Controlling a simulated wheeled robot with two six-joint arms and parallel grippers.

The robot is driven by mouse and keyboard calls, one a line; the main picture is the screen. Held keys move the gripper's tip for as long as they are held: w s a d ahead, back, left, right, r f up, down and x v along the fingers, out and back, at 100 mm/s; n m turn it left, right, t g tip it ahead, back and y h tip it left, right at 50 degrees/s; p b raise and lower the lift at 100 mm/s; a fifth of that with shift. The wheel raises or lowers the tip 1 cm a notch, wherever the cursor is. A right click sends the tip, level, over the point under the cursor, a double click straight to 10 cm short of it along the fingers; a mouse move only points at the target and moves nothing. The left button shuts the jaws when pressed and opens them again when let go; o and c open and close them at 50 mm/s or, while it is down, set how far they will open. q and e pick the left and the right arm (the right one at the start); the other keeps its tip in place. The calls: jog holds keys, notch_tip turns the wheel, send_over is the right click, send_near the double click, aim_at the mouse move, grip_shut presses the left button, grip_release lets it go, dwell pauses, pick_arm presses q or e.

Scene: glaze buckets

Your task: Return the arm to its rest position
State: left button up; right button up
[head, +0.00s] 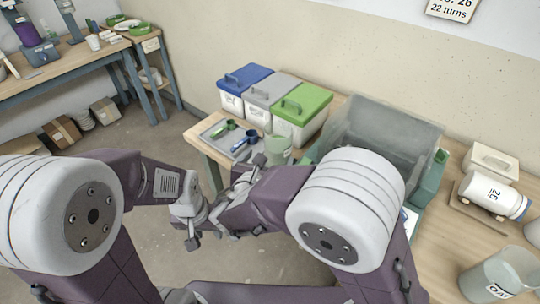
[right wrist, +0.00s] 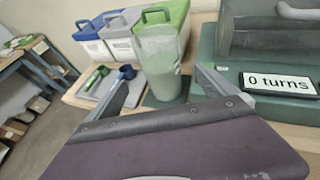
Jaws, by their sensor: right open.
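My right gripper (right wrist: 168,92) is open in the right wrist view, with its two fingers wide apart and nothing held between them. A translucent greenish jug (right wrist: 160,62) stands beyond the fingers, and I see no contact. In the head view the jug (head: 278,149) is on the table, just past my right gripper (head: 250,170). My left gripper (head: 204,238) hangs over the floor in front of the table, close to my right forearm. Its fingers are small and partly overlapped there, so I cannot tell its opening.
Lidded bins in blue (head: 245,80), grey (head: 272,90) and green (head: 302,103) stand behind a tray (head: 214,128) with scoops. A grey tub (head: 375,130) on a green stand, a white bottle (head: 490,193) and a clear jug (head: 502,272) are to the right.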

dwell(0.3)
jog(key=s+d+f+m+g+h+p, duration=0.1)
jog(key=s+d+m+g+h+p, duration=0.2)
jog(key=d+m, duration=0.4)
jog(key=s+d+f+m+g+p, duration=0.1)
jog(key=s+d+m+g+p, duration=0.3)
jog(key=d, duration=0.6)
jog(key=s+d+r+m+g+y+p, duration=0.1)
jog(key=s+m+g+y+p, duration=0.1)
jog(key=m, duration=0.9)
jog(key=s+d+m+g+y+p, duration=0.2)
jog(key=s+m, duration=0.4)
jog(key=m, duration=0.5)
jog(key=shift+s+d+r+m+g+y, duration=0.25)
jog(key=shift+s+r+m+g+y, duration=0.2)
jog(key=shift+y, duration=0.65)
jog(key=shift+w+f, duration=0.1)
